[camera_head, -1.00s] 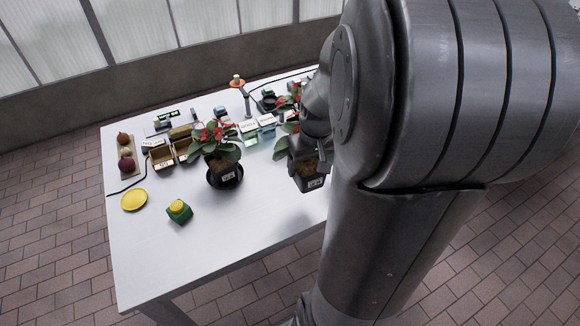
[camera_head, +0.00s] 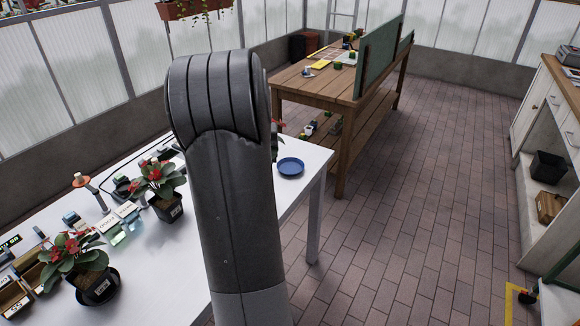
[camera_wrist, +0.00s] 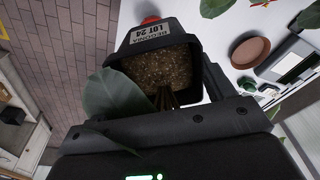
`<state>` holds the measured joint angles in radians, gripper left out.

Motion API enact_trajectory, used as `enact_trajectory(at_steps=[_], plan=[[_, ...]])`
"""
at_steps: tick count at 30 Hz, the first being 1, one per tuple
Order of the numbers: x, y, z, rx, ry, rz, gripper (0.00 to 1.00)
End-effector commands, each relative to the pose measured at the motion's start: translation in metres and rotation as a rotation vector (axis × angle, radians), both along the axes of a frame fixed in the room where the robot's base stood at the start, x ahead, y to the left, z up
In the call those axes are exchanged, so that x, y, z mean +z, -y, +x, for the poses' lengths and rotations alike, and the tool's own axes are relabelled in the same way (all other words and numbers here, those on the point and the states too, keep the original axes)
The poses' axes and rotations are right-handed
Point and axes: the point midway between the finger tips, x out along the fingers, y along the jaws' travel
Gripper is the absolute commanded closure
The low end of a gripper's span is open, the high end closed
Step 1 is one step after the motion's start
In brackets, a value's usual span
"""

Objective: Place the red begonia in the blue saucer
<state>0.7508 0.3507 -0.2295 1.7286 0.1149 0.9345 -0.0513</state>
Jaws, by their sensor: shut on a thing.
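My gripper (camera_wrist: 165,85) is shut on a begonia in a dark square pot (camera_wrist: 188,75), labelled "BEGONIA LOT 24". The wrist view shows its soil, stem and a large green leaf; most of its bloom is out of that view. The blue saucer (camera_head: 291,167) lies empty on the white table's right end, just right of my arm. The wrist view does not show it clearly.
Two other red-flowered plants stand on the white table (camera_head: 165,262): one at the left front (camera_head: 88,278), one farther back (camera_head: 165,200). Small boxes and a stand (camera_head: 82,181) are beside them. A wooden bench (camera_head: 345,100) stands behind the saucer. Brick floor is open at right.

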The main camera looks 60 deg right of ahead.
Motion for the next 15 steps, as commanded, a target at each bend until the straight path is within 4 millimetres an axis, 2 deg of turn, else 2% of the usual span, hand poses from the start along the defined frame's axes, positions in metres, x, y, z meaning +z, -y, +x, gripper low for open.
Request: enact_trajectory(at_steps=[1, 6, 10, 15], plan=[[-0.001, 0.029, -0.011, -0.075, -0.003, -0.003, 0.54], [-0.001, 0.109, -0.053, -0.311, -0.006, -0.007, 0.54], [-0.003, 0.154, -0.084, -0.454, -0.008, -0.012, 0.54], [-0.005, 0.187, -0.112, -0.565, -0.009, -0.015, 0.54]])
